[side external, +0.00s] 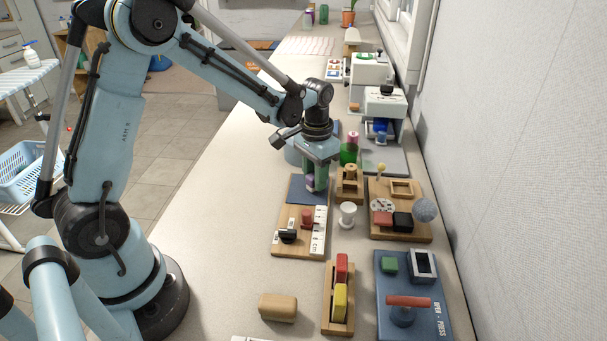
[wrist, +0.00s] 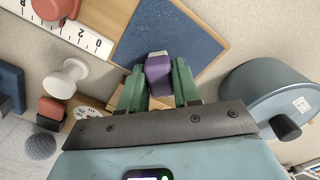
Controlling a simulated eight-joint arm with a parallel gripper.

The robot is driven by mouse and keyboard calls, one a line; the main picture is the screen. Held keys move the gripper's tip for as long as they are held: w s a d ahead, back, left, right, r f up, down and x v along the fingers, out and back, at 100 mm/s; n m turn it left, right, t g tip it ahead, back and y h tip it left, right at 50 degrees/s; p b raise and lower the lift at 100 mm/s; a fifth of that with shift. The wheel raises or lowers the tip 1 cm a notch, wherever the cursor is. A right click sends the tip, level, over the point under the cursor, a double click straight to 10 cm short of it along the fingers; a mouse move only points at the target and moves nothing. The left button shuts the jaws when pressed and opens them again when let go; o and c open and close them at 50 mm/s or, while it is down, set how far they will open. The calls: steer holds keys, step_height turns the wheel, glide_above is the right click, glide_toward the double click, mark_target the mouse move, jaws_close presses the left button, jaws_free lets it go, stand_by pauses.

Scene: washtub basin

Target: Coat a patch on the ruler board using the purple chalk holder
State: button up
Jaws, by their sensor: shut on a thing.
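The ruler board (side external: 285,250) is a wooden board with a white ruler strip, a red knob and a dark blue panel (side external: 303,187) at its far end. The blue panel also shows at the top of the wrist view (wrist: 166,35). My gripper (side external: 315,184) has green fingers, shut on the purple chalk holder (wrist: 158,76), whose pale tip points towards the panel. The holder (side external: 310,183) is over or at the panel's right part; I cannot tell whether its tip touches. The fingers hide part of the holder. No coated patch is distinguishable on the visible panel.
A white spool (side external: 347,215) stands right of the board. A wooden stand (side external: 349,187) and a gadget board (side external: 403,235) are close by. A grey-blue round container (wrist: 270,90) is near my gripper. A wooden block (side external: 278,307) lies in front, with free counter around it.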

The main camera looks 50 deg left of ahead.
mark_target(293, 187)
steer(key=shift+w+d+r, duration=0.1)
steer(key=shift+w+d, duration=0.6)
steer(key=shift+s+a, duration=2.2)
steer(key=shift+s+a+r, duration=0.2)
steer(key=shift+s+r, duration=0.05)
steer(key=shift+r, duration=0.25)
step_height(293, 187, up, 6)
steer(key=shift+r, duration=0.25)
steer(key=shift+f, duration=3.9)
steer(key=shift+w+d+f, duration=0.15)
steer(key=shift+w+d, duration=2.25)
steer(key=shift+c, duration=0.4)
steer(key=shift+s+a, duration=2.45)
steer(key=shift+a, duration=0.05)
step_height(293, 187, up, 8)
